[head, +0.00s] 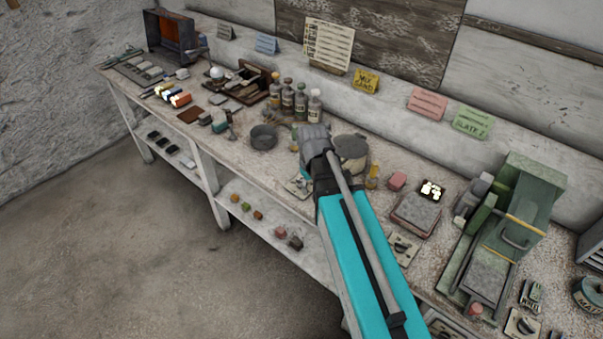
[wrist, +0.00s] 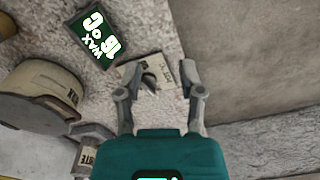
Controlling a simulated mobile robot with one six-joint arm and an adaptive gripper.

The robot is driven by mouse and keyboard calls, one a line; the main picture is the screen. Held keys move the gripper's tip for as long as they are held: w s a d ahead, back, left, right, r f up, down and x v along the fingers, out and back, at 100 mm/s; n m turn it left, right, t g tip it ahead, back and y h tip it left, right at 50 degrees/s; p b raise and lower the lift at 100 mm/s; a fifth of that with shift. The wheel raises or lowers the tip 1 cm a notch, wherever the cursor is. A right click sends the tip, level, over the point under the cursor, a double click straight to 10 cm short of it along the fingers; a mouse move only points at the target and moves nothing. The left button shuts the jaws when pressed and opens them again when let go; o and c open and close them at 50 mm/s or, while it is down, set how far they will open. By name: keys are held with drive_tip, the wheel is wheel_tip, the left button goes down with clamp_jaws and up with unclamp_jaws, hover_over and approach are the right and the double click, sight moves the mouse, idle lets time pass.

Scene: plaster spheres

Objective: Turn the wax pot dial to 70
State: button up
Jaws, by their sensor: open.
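In the wrist view, my gripper (wrist: 160,75) is open, with one finger on each side of the dial's grey pointed knob (wrist: 150,82). The knob stands on a pale plate (wrist: 134,72) with small printing that I cannot read. Whether the fingers touch the knob is unclear. A dark display (wrist: 92,36) beside the plate reads WAX and a value that looks like 16 °C. The labelled pot (wrist: 35,98) stands left of the plate. In the head view, a lidded grey pot (head: 351,148) stands behind my arm, which hides the gripper's fingers.
A smaller grey pot (head: 263,137) and several bottles (head: 300,102) stand left of my arm. A grey slab (head: 416,215), another dial plate (head: 403,250) and a green press (head: 510,220) are to the right. The bench's front edge (wrist: 180,40) is close to the gripper.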

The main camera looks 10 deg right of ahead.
drive_tip(key=w+r+n+p, duration=0.5)
drive_tip(key=w+r+n, duration=0.1)
drive_tip(key=w, duration=0.4)
drive_tip(key=shift+a+r+n, duration=0.3)
drive_tip(key=shift+a+r, duration=0.05)
drive_tip(key=shift+f, duration=0.15)
wheel_tip(320, 180, down, 14)
drive_tip(key=b, duration=1.3)
drive_tip(key=shift+r, duration=0.25)
drive_tip(key=shift+c, duration=0.3)
clamp_jaws()
